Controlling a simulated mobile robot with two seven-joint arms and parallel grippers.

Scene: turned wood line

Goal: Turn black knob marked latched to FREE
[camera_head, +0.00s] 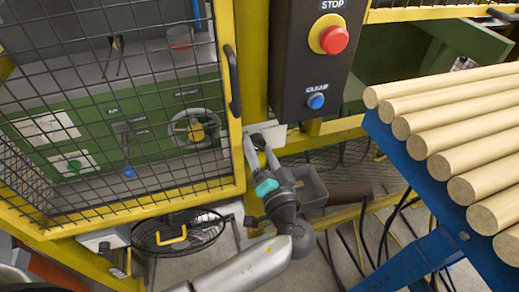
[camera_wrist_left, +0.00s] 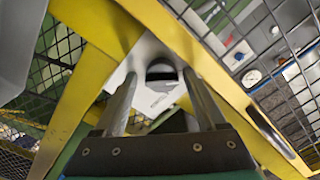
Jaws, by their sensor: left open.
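The black knob (camera_head: 258,141) sits on a pale plate (camera_head: 280,135) on the yellow post, beside the lower right corner of the mesh door. In the left wrist view the dark round knob (camera_wrist_left: 161,71) shows between my fingertips, on the pale plate (camera_wrist_left: 150,98). The plate's lettering is too blurred to read. My left gripper (camera_head: 262,152) is open, with a finger to either side of the knob; it also shows in the left wrist view (camera_wrist_left: 160,80). I cannot tell whether the fingers touch the knob. My right gripper is out of view.
A black control box (camera_head: 310,60) with a red stop button (camera_head: 334,40) and a blue button (camera_head: 316,101) hangs above right. The yellow-framed mesh door (camera_head: 120,110) is close on the left. Wooden rods (camera_head: 470,130) lie on a blue rack (camera_head: 400,150) at right.

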